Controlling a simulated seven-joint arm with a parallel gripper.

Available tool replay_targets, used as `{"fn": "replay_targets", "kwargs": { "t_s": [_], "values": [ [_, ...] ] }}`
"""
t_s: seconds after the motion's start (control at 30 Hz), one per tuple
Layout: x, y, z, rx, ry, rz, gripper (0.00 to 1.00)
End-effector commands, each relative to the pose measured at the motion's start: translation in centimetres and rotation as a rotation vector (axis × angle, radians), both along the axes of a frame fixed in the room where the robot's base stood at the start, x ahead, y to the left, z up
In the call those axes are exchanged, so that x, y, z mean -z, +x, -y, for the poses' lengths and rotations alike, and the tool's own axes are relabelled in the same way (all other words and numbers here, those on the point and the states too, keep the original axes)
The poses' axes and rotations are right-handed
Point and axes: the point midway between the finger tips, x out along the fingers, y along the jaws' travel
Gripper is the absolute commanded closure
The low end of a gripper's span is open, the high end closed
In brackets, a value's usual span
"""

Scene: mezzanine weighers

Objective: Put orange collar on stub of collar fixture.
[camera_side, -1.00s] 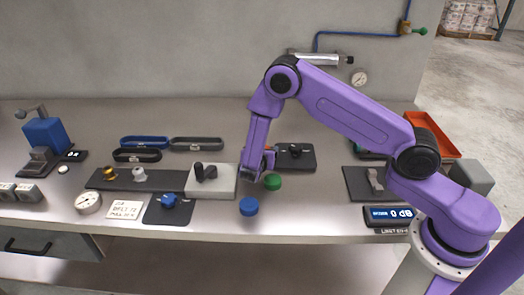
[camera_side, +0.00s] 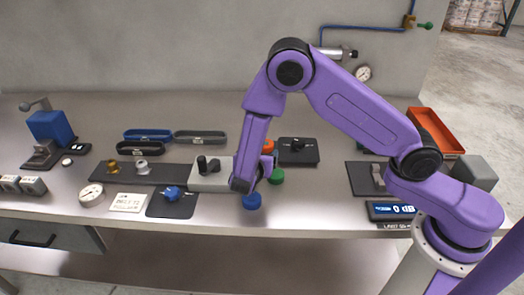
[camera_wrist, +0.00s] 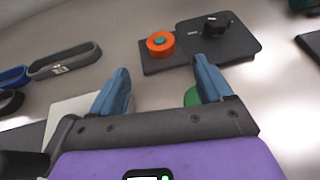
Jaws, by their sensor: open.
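The orange collar (camera_wrist: 160,44) lies flat on a small dark plate (camera_wrist: 165,66), with a teal round centre showing in its hole; I cannot tell surely whether that centre is the fixture's stub. In the side view the collar (camera_side: 267,147) shows just behind my gripper, partly hidden by it. My gripper (camera_side: 254,178) points down over the bench beside the green disc. In the wrist view my gripper (camera_wrist: 160,72) is open and empty, and the collar lies beyond the fingertips, between their lines and apart from them.
A dark pad with a black knobbed part (camera_side: 298,151) adjoins the collar's plate. A green disc (camera_side: 277,176) and blue disc (camera_side: 251,201) are close to my gripper. A pale block with a black handle (camera_side: 212,172) stands left. Bare bench (camera_side: 320,200) lies to the right.

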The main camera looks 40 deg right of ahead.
Motion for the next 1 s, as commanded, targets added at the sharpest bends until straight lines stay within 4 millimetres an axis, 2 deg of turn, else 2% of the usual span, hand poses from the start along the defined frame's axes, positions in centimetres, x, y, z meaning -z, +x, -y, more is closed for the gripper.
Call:
{"fn": "replay_targets", "kwargs": {
  "t_s": [0.27, 0.37, 0.47, 0.67, 1.0],
  "values": [
    [-0.4, -0.4, -0.3, 0.007, 0.007, 0.002, 0.21],
    [-1.3, -1.1, 0.0, 0.044, 0.049, 0.016, 0.21],
    [-3.0, -2.8, 0.7, 0.118, 0.136, 0.040, 0.21],
    [-6.4, -8.5, 2.3, 0.321, 0.397, 0.077, 0.21],
    [-10.0, -20.6, 3.7, 0.666, 0.870, 0.042, 0.21]
  ]
}}
